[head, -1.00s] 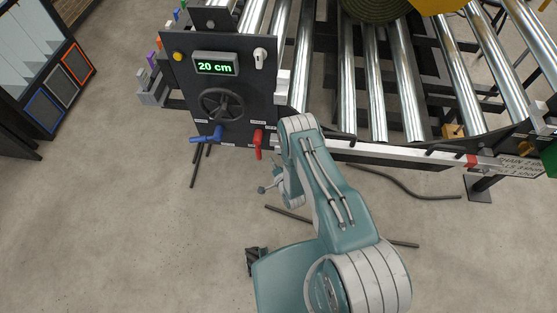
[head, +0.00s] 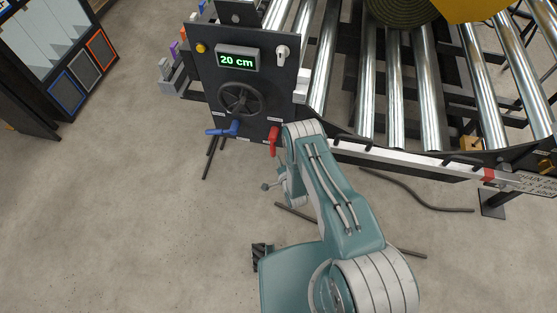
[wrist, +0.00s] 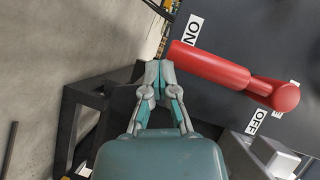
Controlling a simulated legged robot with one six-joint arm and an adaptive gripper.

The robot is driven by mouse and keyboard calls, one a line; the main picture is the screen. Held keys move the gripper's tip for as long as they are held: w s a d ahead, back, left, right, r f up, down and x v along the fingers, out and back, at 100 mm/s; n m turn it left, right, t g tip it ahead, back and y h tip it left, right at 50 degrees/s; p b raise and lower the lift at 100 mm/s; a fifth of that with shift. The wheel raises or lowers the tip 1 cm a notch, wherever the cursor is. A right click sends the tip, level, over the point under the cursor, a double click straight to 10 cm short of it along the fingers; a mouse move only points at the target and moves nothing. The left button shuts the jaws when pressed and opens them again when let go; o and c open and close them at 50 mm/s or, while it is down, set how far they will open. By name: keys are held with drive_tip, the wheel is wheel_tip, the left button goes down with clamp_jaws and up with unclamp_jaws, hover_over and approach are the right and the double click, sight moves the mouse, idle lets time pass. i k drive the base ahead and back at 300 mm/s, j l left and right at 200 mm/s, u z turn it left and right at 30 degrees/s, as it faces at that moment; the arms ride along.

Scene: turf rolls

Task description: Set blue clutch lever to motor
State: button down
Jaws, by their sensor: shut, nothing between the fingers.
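The blue clutch lever (head: 224,130) is on the lower left of the dark control panel (head: 205,75) in the head view. Its handle points left, about level. It does not show in the wrist view. My gripper (wrist: 158,66) is shut and empty in the wrist view. Its fingertips are close to the free end of the red lever (wrist: 215,66) in that picture; I cannot tell whether they touch. The red lever also shows in the head view (head: 273,140), pointing down. The labels beside the blue lever are too small to read.
The panel also has a handwheel (head: 239,99), a green "20 cm" display (head: 237,59), a yellow button (head: 201,48) and a white switch (head: 282,52). The roller conveyor (head: 395,90) stands to the right. Bare floor (head: 130,230) lies at the left front.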

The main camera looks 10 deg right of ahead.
sight(234, 128)
drive_tip(key=k+l, duration=0.15)
drive_tip(key=k, duration=0.25)
drive_tip(key=k+l, duration=0.15)
drive_tip(key=k, duration=0.3)
